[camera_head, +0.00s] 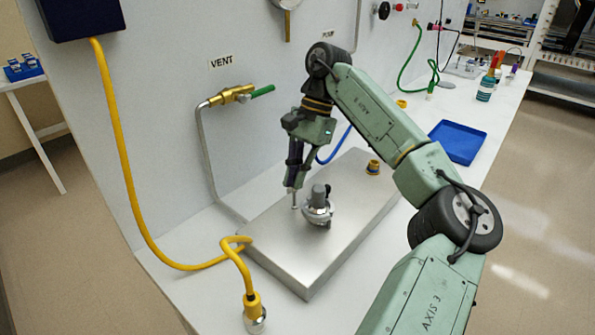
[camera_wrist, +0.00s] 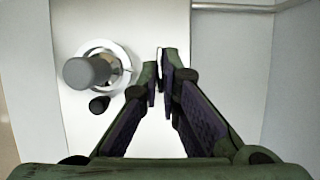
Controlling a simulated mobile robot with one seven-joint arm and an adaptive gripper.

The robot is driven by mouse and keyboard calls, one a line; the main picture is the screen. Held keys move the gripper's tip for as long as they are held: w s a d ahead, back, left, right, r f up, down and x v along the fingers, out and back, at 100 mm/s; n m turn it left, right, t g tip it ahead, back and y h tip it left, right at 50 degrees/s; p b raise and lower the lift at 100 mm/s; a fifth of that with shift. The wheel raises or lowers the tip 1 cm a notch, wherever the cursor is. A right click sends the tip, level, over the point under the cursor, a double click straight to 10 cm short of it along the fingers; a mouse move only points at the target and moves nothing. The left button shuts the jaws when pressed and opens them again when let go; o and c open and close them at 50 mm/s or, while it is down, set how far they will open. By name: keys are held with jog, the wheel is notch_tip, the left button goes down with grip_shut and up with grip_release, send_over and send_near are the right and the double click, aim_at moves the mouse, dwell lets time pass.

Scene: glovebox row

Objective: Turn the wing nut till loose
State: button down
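A round metal clamp (camera_head: 318,209) with a grey cylinder on top sits on the steel plate; it also shows left of my fingers in the wrist view (camera_wrist: 126,58). The wing nut (camera_head: 294,201) seems to be the small silver piece on the clamp's left side, right under my fingertips. My gripper (camera_head: 294,187) points down beside the clamp. In the wrist view my gripper (camera_wrist: 160,78) has its fingers nearly together, with a thin pale sliver between the tips that appears to be the wing nut. The fingers hide most of it.
The steel plate (camera_head: 283,262) lies on the white bench along the panel. A brass valve with a green handle (camera_head: 262,91) sticks out behind my gripper. A yellow hose (camera_head: 126,170) hangs at left. A brass fitting (camera_head: 373,167) and a blue tray (camera_head: 458,142) are to the right.

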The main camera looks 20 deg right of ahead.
jog(key=shift+w, duration=0.1)
dwell(0.3)
jog(key=c, duration=1.8)
grip_release()
jog(key=v, duration=1.2)
